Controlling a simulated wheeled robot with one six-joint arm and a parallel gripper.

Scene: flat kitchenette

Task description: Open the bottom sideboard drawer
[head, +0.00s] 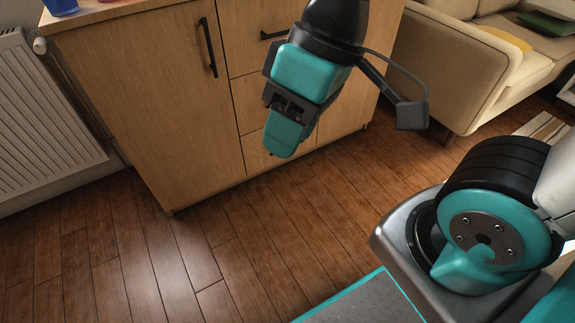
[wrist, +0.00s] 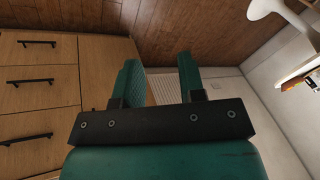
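The wooden sideboard (head: 150,100) has a column of drawers to the right of a door. In the head view my gripper hangs in front of this column and hides the lower handles. The bottom drawer (head: 256,160) shows only beside the gripper, and it looks shut. In the wrist view the floor is at the top, so the bottom drawer (wrist: 12,55) is the uppermost of the drawers at left, with a dark bar handle (wrist: 38,43). My gripper (head: 281,150) has its two teal fingers apart and empty in the wrist view (wrist: 160,68); neither touches a handle there.
A white radiator (head: 45,120) stands left of the sideboard, and a beige sofa (head: 470,75) stands right. A blue cup (head: 60,5) is on the sideboard top. The door has a vertical handle (head: 208,47). The wooden floor (head: 150,260) in front is clear.

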